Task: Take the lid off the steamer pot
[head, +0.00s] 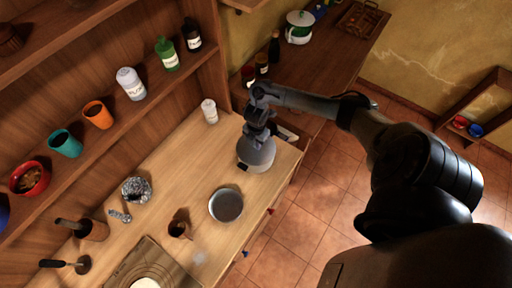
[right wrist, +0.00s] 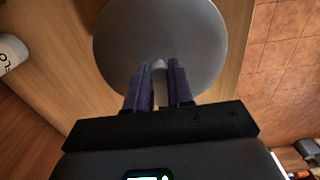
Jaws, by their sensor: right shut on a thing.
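The steamer pot (head: 258,166) stands on the wooden counter near its right end, with a small dark handle at its lower left. Its grey round lid (head: 262,153) is under my right gripper (head: 258,137). In the right wrist view the lid (right wrist: 160,30) is a smooth grey disc, and its pale knob (right wrist: 159,67) is between the two fingers of my right gripper (right wrist: 160,76), which is shut on it. I cannot tell whether the lid rests on the pot or is slightly raised. My left gripper is not in view.
A grey bowl (head: 226,205) and a brown mug (head: 180,230) stand on the counter to the left. A white bottle (head: 209,111) stands at the back by the shelf. The counter's front edge is close to the pot. Bare counter lies left of the pot.

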